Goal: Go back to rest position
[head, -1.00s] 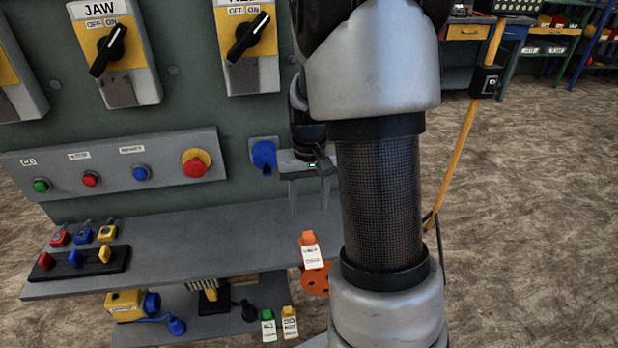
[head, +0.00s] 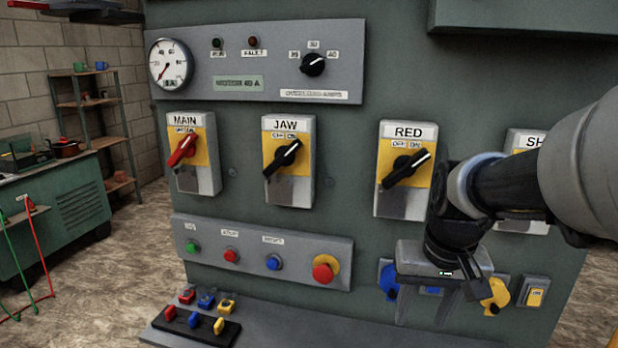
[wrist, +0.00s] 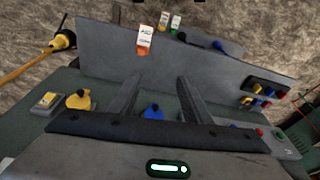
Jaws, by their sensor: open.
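My gripper (head: 436,304) hangs in front of the right part of the green control cabinet (head: 345,130), fingers pointing down. Its two fingers are apart with nothing between them. In the head view a blue socket (head: 388,279) shows just left of it and a yellow socket (head: 496,296) just right of it. In the wrist view the fingers (wrist: 158,92) reach toward the grey shelf (wrist: 200,62), with the blue socket (wrist: 153,112) seen between them. My arm comes in from the right and partly covers the SH switch (head: 524,142).
MAIN (head: 194,155), JAW (head: 289,162) and RED (head: 405,170) rotary switches sit on the cabinet above a button panel (head: 262,250). Padlocks (head: 206,300) and a black rack (head: 190,326) stand on the shelf. An orange tag (wrist: 145,38) shows at the shelf edge.

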